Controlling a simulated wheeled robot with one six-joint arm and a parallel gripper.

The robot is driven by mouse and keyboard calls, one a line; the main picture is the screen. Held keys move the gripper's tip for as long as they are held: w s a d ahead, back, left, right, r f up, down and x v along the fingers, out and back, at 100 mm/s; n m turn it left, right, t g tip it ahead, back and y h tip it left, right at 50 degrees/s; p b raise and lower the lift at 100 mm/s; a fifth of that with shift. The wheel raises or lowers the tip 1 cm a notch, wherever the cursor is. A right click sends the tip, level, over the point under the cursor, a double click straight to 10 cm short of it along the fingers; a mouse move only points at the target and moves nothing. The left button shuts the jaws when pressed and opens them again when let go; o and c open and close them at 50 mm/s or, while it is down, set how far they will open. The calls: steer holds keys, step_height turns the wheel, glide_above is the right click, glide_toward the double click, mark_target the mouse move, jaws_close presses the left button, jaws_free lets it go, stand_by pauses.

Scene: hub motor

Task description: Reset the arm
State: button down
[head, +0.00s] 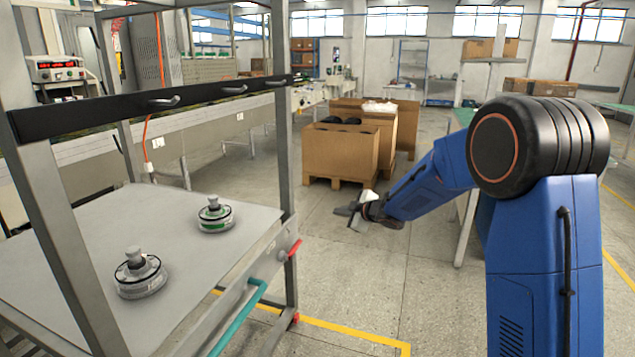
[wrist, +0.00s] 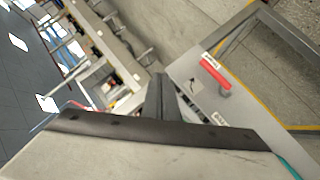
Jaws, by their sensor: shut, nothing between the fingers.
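My arm (head: 440,180) is blue and reaches to the left from the right side of the head view. My gripper (head: 355,213) is in mid-air to the right of the grey cart (head: 60,225), apart from it. Its fingers are shut with nothing between them. In the wrist view the dark fingers (wrist: 160,90) show close together near the middle. Two hub motors sit upright on the cart's shelf: one with a green band (head: 215,216) farther back, and one grey and black (head: 140,275) nearer the front.
The cart has a black hook rail (head: 160,102), an upright post (head: 282,120) and a red handle (head: 295,250), which also shows in the wrist view (wrist: 215,73). Cardboard boxes (head: 340,152) stand on a pallet behind. The floor (head: 350,285) beneath my gripper is clear.

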steer(key=s+d+r+m+t+h, duration=0.1)
steer(key=s+d+r+m+h, duration=0.4)
steer(key=s+d+r, duration=0.5)
steer(key=s+d+r+m+g+h, duration=0.1)
steer(key=s+d+m+h, duration=0.3)
steer(key=s+d, duration=0.7)
steer(key=s+f+m+g+y, duration=0.1)
steer(key=s+f+m+g, duration=0.2)
steer(key=s, duration=1.5)
steer(key=s+a+f+m+g, duration=0.1)
steer(key=s+f+m+g, duration=0.2)
steer(key=s, duration=1.6)
steer(key=shift+f+m+y, duration=0.4)
steer(key=shift+f+m, duration=0.35)
steer(key=shift+m, duration=0.05)
